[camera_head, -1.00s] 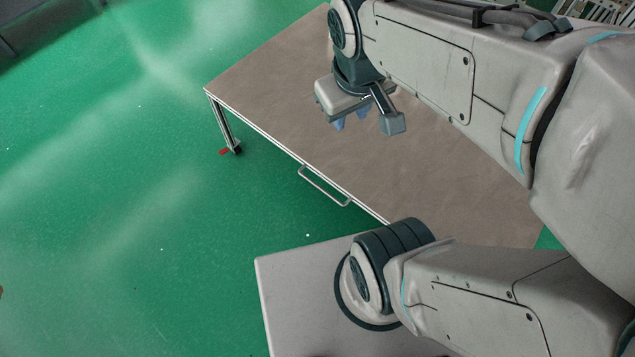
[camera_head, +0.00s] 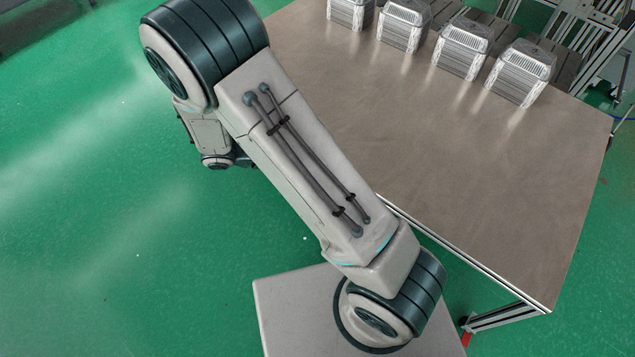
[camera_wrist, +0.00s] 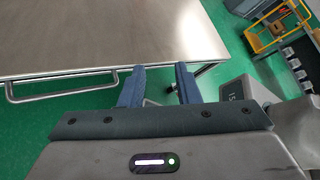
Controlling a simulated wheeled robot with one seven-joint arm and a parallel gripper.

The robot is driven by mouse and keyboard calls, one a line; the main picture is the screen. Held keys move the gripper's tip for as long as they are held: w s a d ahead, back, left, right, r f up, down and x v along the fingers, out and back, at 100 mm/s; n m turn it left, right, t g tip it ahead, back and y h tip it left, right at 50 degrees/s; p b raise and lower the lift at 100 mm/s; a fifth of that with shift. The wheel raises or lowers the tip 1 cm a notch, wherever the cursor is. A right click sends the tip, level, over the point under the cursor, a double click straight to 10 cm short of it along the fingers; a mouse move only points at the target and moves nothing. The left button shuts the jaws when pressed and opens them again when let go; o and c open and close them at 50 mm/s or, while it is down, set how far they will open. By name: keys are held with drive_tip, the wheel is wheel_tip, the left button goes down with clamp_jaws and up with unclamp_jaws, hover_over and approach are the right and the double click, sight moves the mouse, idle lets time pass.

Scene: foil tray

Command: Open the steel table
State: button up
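The steel table (camera_head: 470,170) has a brown-grey top and a pale metal frame, and fills the upper right of the head view. Its near edge also shows in the wrist view (camera_wrist: 100,35). A bar handle (camera_wrist: 62,88) on that edge is at the left of the wrist view; my arm hides it in the head view. My gripper (camera_wrist: 160,70) has two blue fingers apart with nothing between them. The fingers point toward the table edge, to the right of the handle and not touching it. My gripper is hidden behind my arm in the head view.
Several foil trays (camera_head: 463,48) stand in a row at the table's far side. A metal frame rack (camera_head: 600,35) is behind them. A yellow cart (camera_wrist: 275,35) stands at the upper right of the wrist view. Green floor is clear at the left.

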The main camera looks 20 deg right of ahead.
drive_tip(key=w+a+f+n+t+h+b, duration=0.1)
drive_tip(key=a+f+n+t+b, duration=0.1)
drive_tip(key=f+n+t+b, duration=0.5)
drive_tip(key=w+a+f+n+t+h+b, duration=0.15)
drive_tip(key=f+n, duration=0.35)
drive_tip(key=f, duration=0.5)
drive_tip(key=a+f+n+t+h+b, duration=0.1)
drive_tip(key=a+f+n+t+b, duration=0.25)
drive_tip(key=f+n, duration=0.4)
drive_tip(key=shift+m, duration=0.65)
drive_tip(key=x, duration=0.4)
drive_tip(key=f+x, duration=0.1)
drive_tip(key=x, duration=0.4)
drive_tip(key=b+x, duration=0.1)
drive_tip(key=x, duration=0.3)
drive_tip(key=shift+w+d+f, duration=0.3)
drive_tip(key=shift+w+d, duration=0.1)
drive_tip(key=shift+w, duration=0.05)
clamp_jaws()
